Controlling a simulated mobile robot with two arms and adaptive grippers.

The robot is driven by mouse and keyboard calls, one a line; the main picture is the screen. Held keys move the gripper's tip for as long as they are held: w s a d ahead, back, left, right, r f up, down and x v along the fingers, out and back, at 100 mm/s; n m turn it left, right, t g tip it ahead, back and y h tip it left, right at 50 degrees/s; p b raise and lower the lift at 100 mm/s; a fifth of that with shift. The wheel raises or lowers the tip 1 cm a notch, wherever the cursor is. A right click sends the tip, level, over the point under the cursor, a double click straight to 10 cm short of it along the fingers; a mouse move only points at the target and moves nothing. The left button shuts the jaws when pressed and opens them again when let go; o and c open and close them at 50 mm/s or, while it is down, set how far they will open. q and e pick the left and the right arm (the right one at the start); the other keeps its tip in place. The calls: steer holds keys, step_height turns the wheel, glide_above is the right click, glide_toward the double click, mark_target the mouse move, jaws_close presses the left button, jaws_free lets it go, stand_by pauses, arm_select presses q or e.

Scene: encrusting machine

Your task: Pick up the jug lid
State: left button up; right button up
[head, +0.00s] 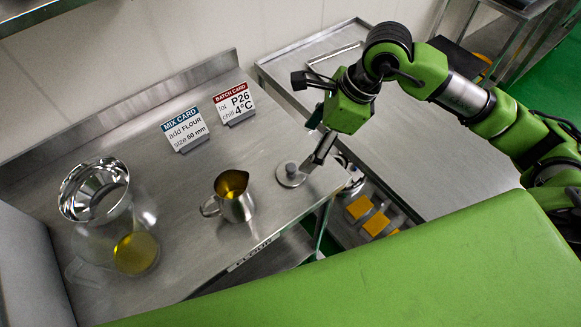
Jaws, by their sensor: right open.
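The jug lid (288,177) is a small grey metal disc with a knob, lying flat on the steel table near its right edge. A metal jug (238,208) with yellow contents stands upright and uncovered just left of the lid. My right gripper (311,163) is open and points down close to the lid's right side. Its fingers appear edge-on, and I cannot tell whether they touch the lid. My left gripper is not in view.
A clear container (97,240) with a shiny metal funnel or bowl (92,190) and yellow contents stands at the left. A mix card (185,129) and a batch card (234,104) stand at the back. A lower steel table (420,165) adjoins at the right, with orange blocks (376,223) below.

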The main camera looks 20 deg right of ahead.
steer(key=p, duration=0.1)
glide_above(292, 166)
steer(key=d, duration=0.2)
steer(key=f, duration=0.5)
steer(key=shift+s+a, duration=0.15)
steer(key=shift+s, duration=0.2)
steer(key=shift+a+f+p, duration=0.2)
steer(key=shift+f+p, duration=0.15)
steer(key=shift+f, duration=0.2)
steer(key=p+x, duration=0.1)
steer(key=x, duration=0.2)
steer(key=shift+a+f+p, duration=0.15)
steer(key=shift+f+p, duration=0.15)
steer(key=shift+p, duration=0.05)
steer(key=shift+a+f, duration=0.15)
steer(key=shift+f, duration=0.25)
steer(key=c, duration=1)
